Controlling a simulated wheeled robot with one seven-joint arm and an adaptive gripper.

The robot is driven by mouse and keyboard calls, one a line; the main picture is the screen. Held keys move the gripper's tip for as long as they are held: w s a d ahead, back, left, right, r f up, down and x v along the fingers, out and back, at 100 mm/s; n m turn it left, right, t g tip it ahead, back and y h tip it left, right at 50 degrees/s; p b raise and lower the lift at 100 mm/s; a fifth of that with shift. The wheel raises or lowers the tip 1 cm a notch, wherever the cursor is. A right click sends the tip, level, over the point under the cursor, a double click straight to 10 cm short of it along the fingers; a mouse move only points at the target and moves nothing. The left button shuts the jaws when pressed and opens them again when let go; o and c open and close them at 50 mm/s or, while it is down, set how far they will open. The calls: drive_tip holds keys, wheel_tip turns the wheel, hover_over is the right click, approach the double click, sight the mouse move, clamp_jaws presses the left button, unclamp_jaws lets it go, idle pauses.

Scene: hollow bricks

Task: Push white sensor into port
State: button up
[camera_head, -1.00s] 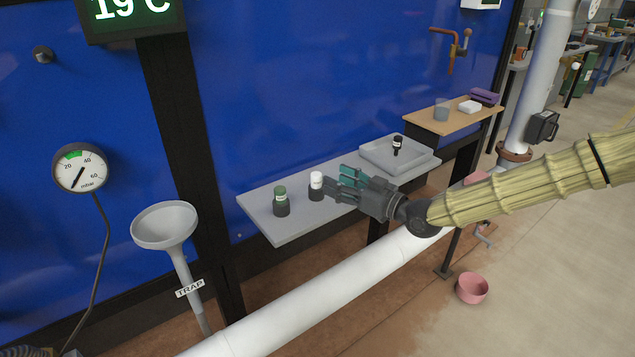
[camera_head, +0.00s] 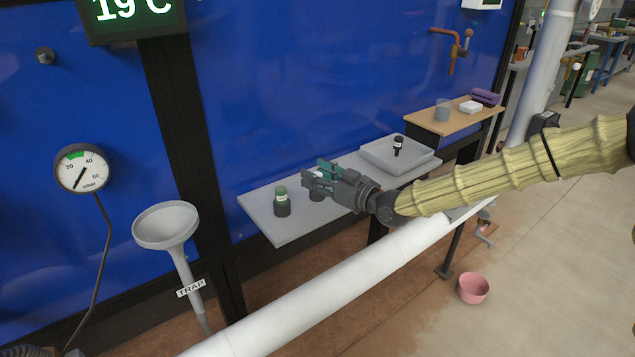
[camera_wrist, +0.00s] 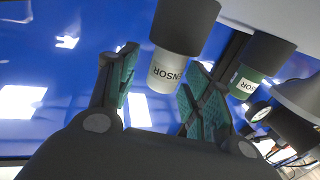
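The white sensor (camera_wrist: 168,70) shows in the wrist view with a white body, a SENSOR label and a dark cap. It lies between the spread fingers of my gripper (camera_wrist: 160,95), with a gap beside the left finger. In the head view the sensor's dark lower part (camera_head: 316,195) stands on the grey shelf (camera_head: 285,225), its top mostly hidden by my gripper (camera_head: 318,178). My gripper is open with teal finger pads. A dark round fitting (camera_head: 44,56) sits on the blue wall at upper left; I cannot tell whether it is the port.
A green sensor (camera_head: 281,200) stands left of the white one and also shows in the wrist view (camera_wrist: 245,82). A grey tray (camera_head: 425,163) holds a black sensor (camera_head: 398,145). A funnel (camera_head: 165,228) and a gauge (camera_head: 82,168) are at left. A white pipe (camera_head: 330,280) runs below.

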clamp_jaws()
drive_tip(key=shift+r, duration=0.1)
